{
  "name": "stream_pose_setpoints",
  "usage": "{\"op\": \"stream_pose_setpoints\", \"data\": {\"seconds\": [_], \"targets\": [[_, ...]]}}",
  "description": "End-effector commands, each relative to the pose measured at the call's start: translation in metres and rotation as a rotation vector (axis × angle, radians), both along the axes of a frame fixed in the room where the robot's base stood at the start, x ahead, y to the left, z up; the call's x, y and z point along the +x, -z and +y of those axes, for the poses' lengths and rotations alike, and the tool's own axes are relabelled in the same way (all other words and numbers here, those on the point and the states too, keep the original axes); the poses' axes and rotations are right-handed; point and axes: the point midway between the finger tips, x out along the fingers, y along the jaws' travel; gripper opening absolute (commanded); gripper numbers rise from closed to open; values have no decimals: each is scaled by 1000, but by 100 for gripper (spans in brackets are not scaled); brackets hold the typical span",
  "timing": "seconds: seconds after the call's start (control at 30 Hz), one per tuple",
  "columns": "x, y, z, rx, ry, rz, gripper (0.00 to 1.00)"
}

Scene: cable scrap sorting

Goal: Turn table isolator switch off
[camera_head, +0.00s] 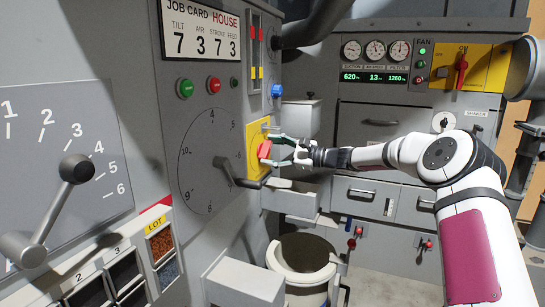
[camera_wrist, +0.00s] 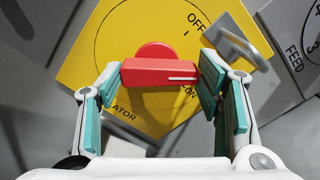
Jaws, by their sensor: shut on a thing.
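The table isolator switch is a red bar handle (camera_head: 264,150) on a yellow plate (camera_head: 253,131) on the left machine panel. In the wrist view the red handle (camera_wrist: 150,74) lies across the yellow plate (camera_wrist: 100,38), which carries OFF, ON and part of a word ending in "ATOR". The handle's white line points right, close to the ON lettering and apart from OFF. My gripper (camera_head: 279,151) reaches it from the right. In the wrist view my gripper (camera_wrist: 158,78) is shut on the handle, with a teal pad at each end.
A metal hasp (camera_wrist: 238,40) sticks out beside the plate. A black crank lever (camera_head: 243,181) lies just below it. A bin (camera_head: 302,258) stands below. Another red switch (camera_head: 461,70) is on a yellow panel at the back right. Drawers (camera_head: 365,189) line the back.

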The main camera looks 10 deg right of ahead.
Motion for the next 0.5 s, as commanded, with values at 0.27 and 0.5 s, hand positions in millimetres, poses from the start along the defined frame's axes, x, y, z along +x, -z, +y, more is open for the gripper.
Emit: {"op": "stream_pose_setpoints", "data": {"seconds": [0.27, 0.5], "targets": [[-1, 3, 1, -156, 0, -214, 32], [-2, 4, 1, -286, 0, -394, 32]]}}
